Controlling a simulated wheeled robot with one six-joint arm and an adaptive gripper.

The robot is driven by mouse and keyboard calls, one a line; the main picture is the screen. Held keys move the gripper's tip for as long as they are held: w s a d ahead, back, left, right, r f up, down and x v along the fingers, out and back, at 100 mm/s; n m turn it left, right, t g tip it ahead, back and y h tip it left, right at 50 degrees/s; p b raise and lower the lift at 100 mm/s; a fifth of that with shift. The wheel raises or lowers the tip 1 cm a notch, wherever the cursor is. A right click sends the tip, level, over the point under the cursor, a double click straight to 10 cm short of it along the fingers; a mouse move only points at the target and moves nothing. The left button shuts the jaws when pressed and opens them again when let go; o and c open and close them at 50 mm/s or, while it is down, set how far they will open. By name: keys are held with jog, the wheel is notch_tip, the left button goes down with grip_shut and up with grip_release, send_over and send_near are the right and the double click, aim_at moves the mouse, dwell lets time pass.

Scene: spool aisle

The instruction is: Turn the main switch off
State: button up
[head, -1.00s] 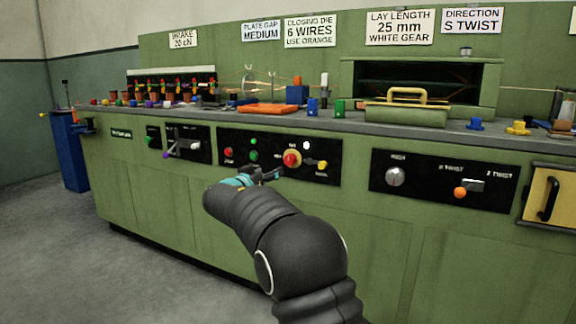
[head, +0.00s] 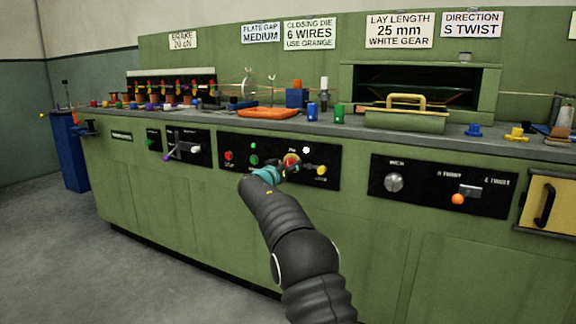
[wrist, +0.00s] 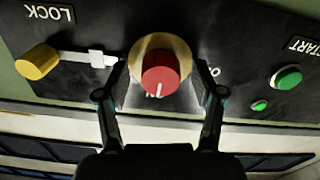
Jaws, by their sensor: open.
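The main switch is a red round knob (wrist: 160,75) on a yellow ring, with a white line on its face. In the wrist view the line points down toward lettering that the knob partly hides. My gripper (wrist: 163,88) is open, with one finger on each side of the knob. I cannot tell whether the fingers touch it. In the head view the red knob (head: 291,158) is partly covered by my gripper (head: 284,171), which is at the black panel.
In the wrist view a yellow LOCK knob (wrist: 38,61) with a pale slide bar is left of the switch. A green START button (wrist: 287,78) and a smaller green one (wrist: 259,105) are to the right. In the head view a red button (head: 229,156) is at the panel's left.

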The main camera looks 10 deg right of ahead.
jog(key=c, duration=1.1)
jog(key=shift+c, duration=0.2)
jog(key=shift+f+n+b, duration=0.1)
jog(key=shift+n+b, duration=0.25)
jog(key=shift+n, duration=0.05)
jog(key=n+b, duration=0.1)
jog(key=n, duration=0.1)
jog(key=shift+n+b, duration=0.3)
jog(key=shift+n, duration=0.1)
jog(key=n, duration=0.5)
jog(key=shift+b, duration=0.35)
jog(key=n, duration=0.2)
jog(key=n+p, duration=0.1)
jog(key=n, duration=0.1)
jog(key=shift+r+n, duration=0.2)
jog(key=shift+n, duration=0.2)
jog(key=shift+n+p, duration=0.7)
jog(key=shift+n, duration=1.6)
jog(key=shift+f, duration=0.1)
